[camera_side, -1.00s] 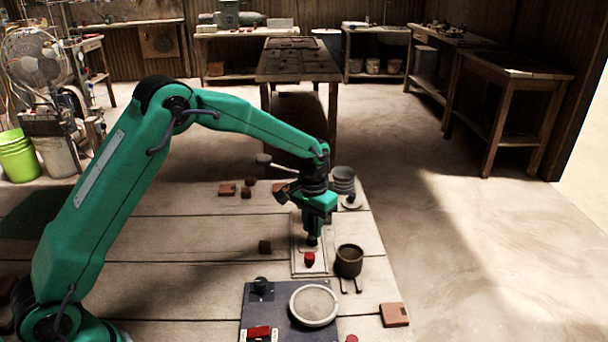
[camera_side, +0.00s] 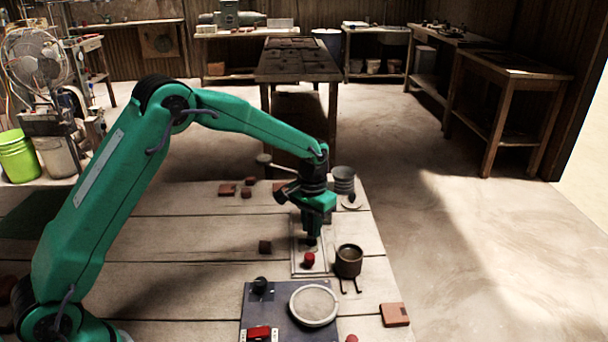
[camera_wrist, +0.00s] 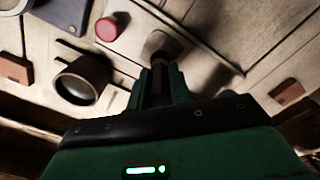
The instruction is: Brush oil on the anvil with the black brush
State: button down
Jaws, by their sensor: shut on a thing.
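My gripper (camera_side: 312,232) points down over the pale framed plate (camera_side: 297,268) near the table's right side. In the wrist view its fingers (camera_wrist: 158,85) are shut on a dark upright thing, seemingly the black brush (camera_wrist: 158,60). Only a short part of the brush shows between and beyond the fingers. Its dark lower end is over a small grey-brown square pad, probably the anvil (camera_wrist: 176,46). I cannot tell whether the bristles touch it. No oil film is clear on the pad.
A red-topped piece (camera_side: 309,259) stands close in front of my gripper. A brown cup (camera_side: 348,262) is just right of it. A dark board (camera_side: 258,312) with a round pale-rimmed dish (camera_side: 314,306) lies nearer. Small blocks and a grey ribbed pot (camera_side: 344,180) are behind.

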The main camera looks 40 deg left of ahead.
jog(key=shift+w+d, duration=0.7)
jog(key=shift+d, duration=0.25)
jog(key=shift+s+d, duration=0.2)
jog(key=shift+s+a, duration=2.2)
jog(key=shift+a, duration=0.1)
jog(key=shift+w+d, duration=2.15)
jog(key=shift+d, duration=0.05)
jog(key=shift+w+d+r, duration=0.1)
jog(key=shift+r, duration=0.1)
notch_tip(320, 180, up, 8)
jog(key=shift+f, duration=0.2)
